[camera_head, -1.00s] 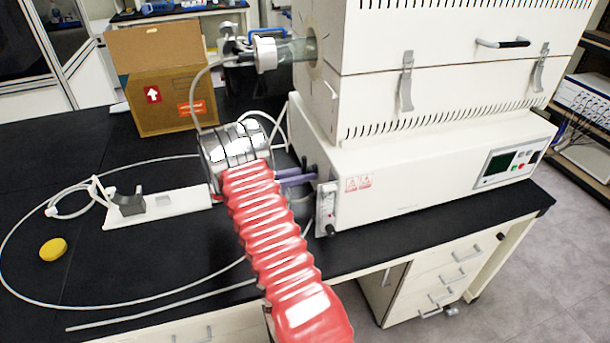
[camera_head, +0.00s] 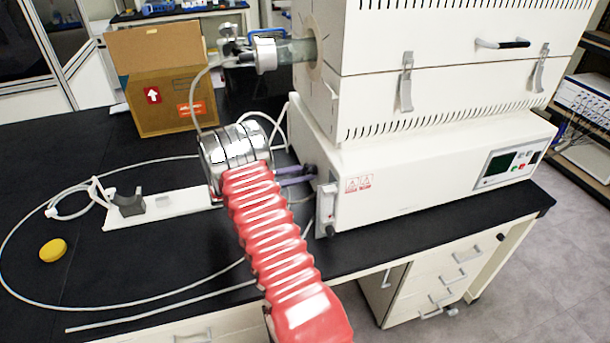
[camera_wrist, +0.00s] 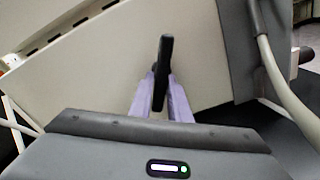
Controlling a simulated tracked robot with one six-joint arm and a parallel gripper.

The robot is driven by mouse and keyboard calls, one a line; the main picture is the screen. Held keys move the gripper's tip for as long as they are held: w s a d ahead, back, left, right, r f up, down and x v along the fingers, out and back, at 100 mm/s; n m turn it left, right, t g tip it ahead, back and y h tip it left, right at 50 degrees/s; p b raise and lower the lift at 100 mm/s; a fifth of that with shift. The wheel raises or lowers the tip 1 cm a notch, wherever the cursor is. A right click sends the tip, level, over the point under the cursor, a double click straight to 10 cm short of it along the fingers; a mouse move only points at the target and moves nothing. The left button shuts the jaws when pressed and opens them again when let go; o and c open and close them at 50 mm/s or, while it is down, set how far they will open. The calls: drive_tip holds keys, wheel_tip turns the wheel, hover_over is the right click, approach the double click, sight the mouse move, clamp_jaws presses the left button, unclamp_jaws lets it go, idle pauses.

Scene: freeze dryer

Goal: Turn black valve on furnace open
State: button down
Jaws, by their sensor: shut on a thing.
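The white furnace (camera_head: 440,170) stands on the black bench, with its control panel facing right. The black valve (camera_wrist: 165,62) is a thin dark handle on the furnace's pale end face. In the wrist view it stands nearly upright, leaning slightly right at the top. My gripper (camera_wrist: 160,88) has its two purple fingers closed on either side of the handle. In the head view my gripper (camera_head: 300,175) reaches the lower left end of the furnace, where the fingers and valve are small and partly hidden by my wrist.
A grey post with a pale hose (camera_wrist: 285,75) stands close on the right in the wrist view. A white holder (camera_head: 165,208), a yellow cap (camera_head: 53,250) and loose tubing lie on the bench. A cardboard box (camera_head: 170,95) stands behind. The glass tube (camera_head: 300,50) sticks out above.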

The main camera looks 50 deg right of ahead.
drive_tip(key=m, duration=0.6)
drive_tip(key=shift+w+r, duration=0.1)
drive_tip(key=shift+r, duration=0.05)
drive_tip(key=m, duration=0.5)
drive_tip(key=shift+r+m, duration=0.2)
drive_tip(key=shift+m, duration=0.1)
drive_tip(key=c, duration=1.7)
unclamp_jaws()
drive_tip(key=shift+r, duration=0.15)
drive_tip(key=shift+w, duration=0.15)
drive_tip(key=v, duration=1.3)
drive_tip(key=shift+w+a, duration=0.15)
drive_tip(key=shift+a, duration=0.15)
